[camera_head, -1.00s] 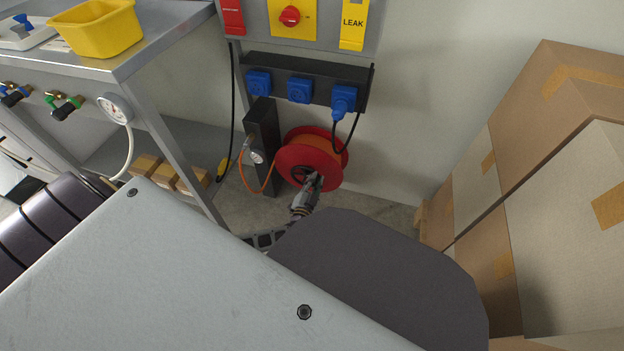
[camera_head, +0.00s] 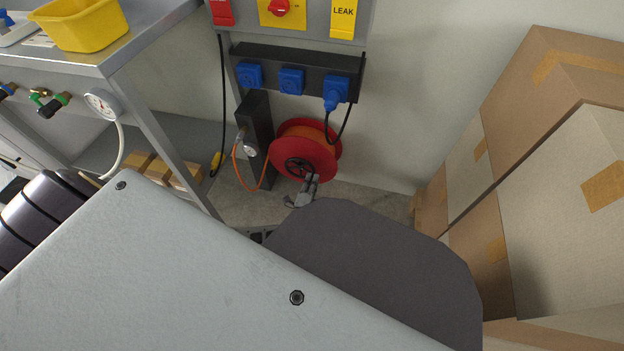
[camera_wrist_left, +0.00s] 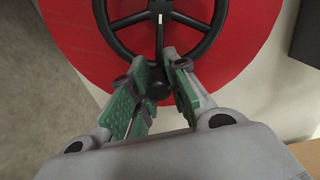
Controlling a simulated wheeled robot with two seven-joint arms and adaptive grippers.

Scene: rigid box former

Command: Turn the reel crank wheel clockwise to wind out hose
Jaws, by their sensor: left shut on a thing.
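The red hose reel (camera_head: 322,160) stands low against the back wall, with orange hose on its drum. Its black crank wheel (camera_head: 298,167) is on the near face; the wheel (camera_wrist_left: 213,30) also shows at the top of the left wrist view. My left gripper (camera_head: 311,182) is at the wheel's lower right edge. In the left wrist view its green-padded fingers (camera_wrist_left: 158,82) are closed around the black knob (camera_wrist_left: 157,88) on the wheel's rim. My right gripper is not in view.
A black post (camera_head: 257,125) with a small gauge stands left of the reel, joined by an orange hose (camera_head: 236,170). A socket strip (camera_head: 291,80) is above. Stacked cardboard boxes (camera_head: 540,190) fill the right side. A metal bench (camera_head: 150,50) is at the left.

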